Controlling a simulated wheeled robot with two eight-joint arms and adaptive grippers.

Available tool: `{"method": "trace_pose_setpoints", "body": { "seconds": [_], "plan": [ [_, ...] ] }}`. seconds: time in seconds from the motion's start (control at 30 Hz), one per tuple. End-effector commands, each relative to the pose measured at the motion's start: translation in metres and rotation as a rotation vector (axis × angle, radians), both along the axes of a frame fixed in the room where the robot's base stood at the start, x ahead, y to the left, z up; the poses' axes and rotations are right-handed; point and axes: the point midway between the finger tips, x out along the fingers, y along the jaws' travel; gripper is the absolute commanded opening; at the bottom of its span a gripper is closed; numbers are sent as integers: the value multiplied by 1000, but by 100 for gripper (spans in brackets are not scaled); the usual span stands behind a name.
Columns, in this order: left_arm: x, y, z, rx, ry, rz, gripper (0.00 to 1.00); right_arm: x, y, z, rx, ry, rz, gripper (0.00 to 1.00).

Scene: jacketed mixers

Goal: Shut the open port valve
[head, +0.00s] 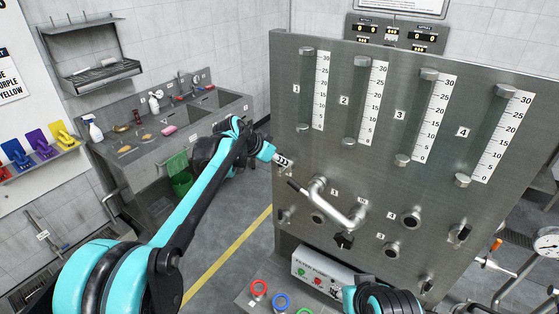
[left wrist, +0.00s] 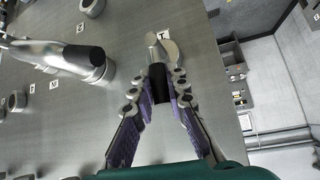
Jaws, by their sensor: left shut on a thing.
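The steel panel (head: 330,150) carries several numbered ports and valves. In the left wrist view, a valve lever (left wrist: 157,45) with a silver body and a black grip stands beside a small numbered label near the panel's edge. My left gripper (left wrist: 158,88) is shut on the black grip, one purple-padded finger on each side. In the head view my left gripper (head: 284,161) is at the lower left of the panel, near a black-tipped lever (head: 297,188). The contact is too small to tell there. My right gripper is not clearly seen.
A bent silver pipe (head: 334,203) juts from the panel close to my left gripper; it shows beside the fingers in the left wrist view (left wrist: 50,55). More ports (head: 409,220) and a valve (head: 460,234) lie to the right. A pump box (head: 318,275) stands below.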

Motion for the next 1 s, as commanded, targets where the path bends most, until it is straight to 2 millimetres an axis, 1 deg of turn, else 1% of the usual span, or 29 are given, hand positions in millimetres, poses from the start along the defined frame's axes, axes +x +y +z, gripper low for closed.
{"method": "trace_pose_setpoints", "body": {
  "seconds": [0.43,0.47,0.5,0.53,0.83,0.93,1.0],
  "plan": [
    [-2,-1,-2,10,0,-4,0,0,0,0,0,0,0,40],
    [-2,-1,-2,10,0,-4,22,0,0,0,0,0,0,40],
    [-2,-1,-2,10,0,-4,32,0,0,0,0,0,0,40],
    [-1,-1,-2,9,-1,-4,36,0,0,0,0,0,0,40],
    [-1,0,0,8,-2,-1,36,0,0,0,0,0,0,40],
    [-5,4,6,7,-3,-1,36,0,0,0,0,0,0,40],
    [-10,10,13,7,-3,-1,36,0,0,0,0,0,0,40]
  ]
}}
